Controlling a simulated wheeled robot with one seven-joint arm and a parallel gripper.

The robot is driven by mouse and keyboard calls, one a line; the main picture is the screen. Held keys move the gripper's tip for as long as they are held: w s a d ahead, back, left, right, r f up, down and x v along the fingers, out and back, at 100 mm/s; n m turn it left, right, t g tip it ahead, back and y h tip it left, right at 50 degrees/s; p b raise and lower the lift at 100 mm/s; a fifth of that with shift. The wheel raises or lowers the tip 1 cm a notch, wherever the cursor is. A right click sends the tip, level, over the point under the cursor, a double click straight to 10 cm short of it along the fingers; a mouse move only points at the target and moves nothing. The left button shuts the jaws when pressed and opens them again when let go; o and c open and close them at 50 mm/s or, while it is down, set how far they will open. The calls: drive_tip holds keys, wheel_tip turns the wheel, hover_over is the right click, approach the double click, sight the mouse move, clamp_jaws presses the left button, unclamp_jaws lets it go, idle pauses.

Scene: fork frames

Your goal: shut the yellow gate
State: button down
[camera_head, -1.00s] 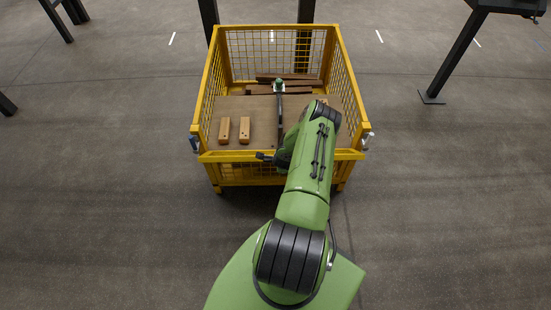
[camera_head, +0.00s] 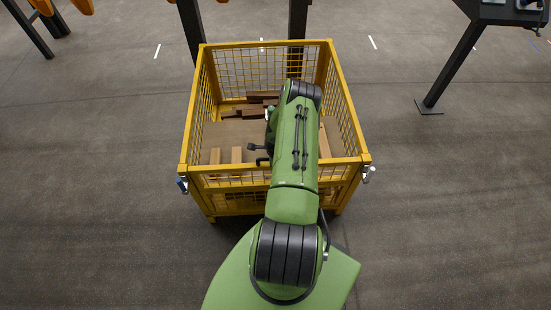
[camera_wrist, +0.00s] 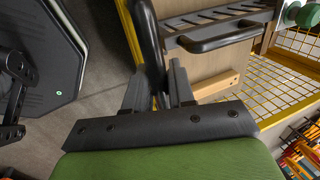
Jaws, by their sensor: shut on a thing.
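The yellow gate (camera_head: 225,180) is the front mesh panel of the yellow crate (camera_head: 203,60). It stands about upright, its top rail near the height of the side walls. A latch shows at each front corner, the left one (camera_head: 183,185) with blue and the right one (camera_head: 369,173) pale; I cannot tell whether they are fastened. In the head view my arm hides the fingers and the gate's middle. The clamp's handle (camera_head: 262,160) shows beside my arm.
Wooden blocks (camera_head: 236,155) and dark wooden boards (camera_head: 250,110) lie in the crate. Dark table legs stand behind it, and another leg (camera_head: 450,65) stands at the upper right. The floor left and right of the crate is clear.

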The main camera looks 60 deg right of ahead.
drive_tip(key=shift+w+d, duration=0.2)
drive_tip(key=c, duration=1.1)
unclamp_jaws()
drive_tip(key=shift+a, duration=0.1)
drive_tip(key=p+v, duration=0.2)
drive_tip(key=v, duration=1.3)
drive_tip(key=shift+s+a+r, duration=0.15)
drive_tip(key=shift+s+r, duration=0.05)
drive_tip(key=shift+r, duration=0.15)
